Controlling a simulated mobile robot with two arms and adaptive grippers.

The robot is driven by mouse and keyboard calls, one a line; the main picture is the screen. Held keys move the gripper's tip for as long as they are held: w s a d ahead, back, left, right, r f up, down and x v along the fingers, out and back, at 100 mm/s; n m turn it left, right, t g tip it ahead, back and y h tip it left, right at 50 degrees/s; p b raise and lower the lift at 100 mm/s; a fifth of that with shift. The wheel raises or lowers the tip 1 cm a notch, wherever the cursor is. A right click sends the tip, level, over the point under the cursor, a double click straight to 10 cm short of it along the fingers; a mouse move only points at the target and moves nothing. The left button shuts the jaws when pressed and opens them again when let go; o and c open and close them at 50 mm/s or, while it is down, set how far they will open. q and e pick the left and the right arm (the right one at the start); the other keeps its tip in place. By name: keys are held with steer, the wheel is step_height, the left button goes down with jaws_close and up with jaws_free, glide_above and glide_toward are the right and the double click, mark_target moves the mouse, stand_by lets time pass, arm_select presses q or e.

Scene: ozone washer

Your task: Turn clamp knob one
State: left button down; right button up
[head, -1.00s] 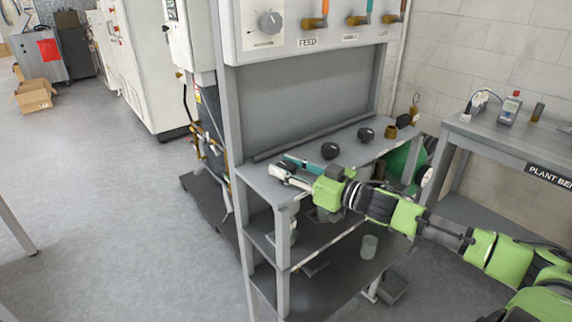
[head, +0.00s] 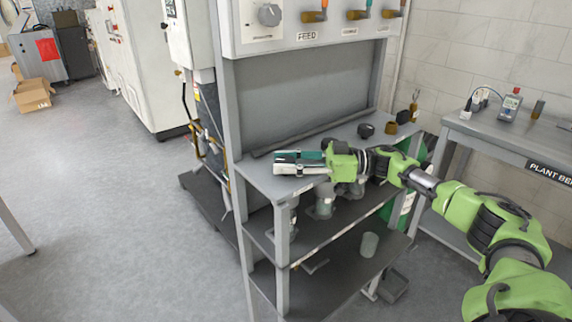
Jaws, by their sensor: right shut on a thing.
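My right gripper (head: 287,163) reaches in from the right, low over the grey top shelf of the rack, with its fingers pointing left. One finger shows teal and the other pale. It is shut on a black clamp knob, which is mostly hidden by the gripper; a dark bit (head: 326,144) shows at the base of the fingers. Which way the knob is turned cannot be seen. A second black knob (head: 366,130) stands free on the shelf behind, to the right. My left gripper is not in view.
Above is a panel with a grey dial (head: 269,15) and coloured-handled valves. Pipe parts (head: 324,206) and a translucent cup (head: 369,244) are below.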

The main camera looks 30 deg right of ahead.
steer(key=shift+f+n+g+y, duration=0.1)
steer(key=shift+n+g+y, duration=0.3)
steer(key=shift+g, duration=0.2)
steer(key=o, duration=1.1)
steer(key=shift+o, duration=0.2)
steer(key=v, duration=1.1)
steer(key=shift+s+d, duration=0.2)
steer(key=shift+d, duration=0.15)
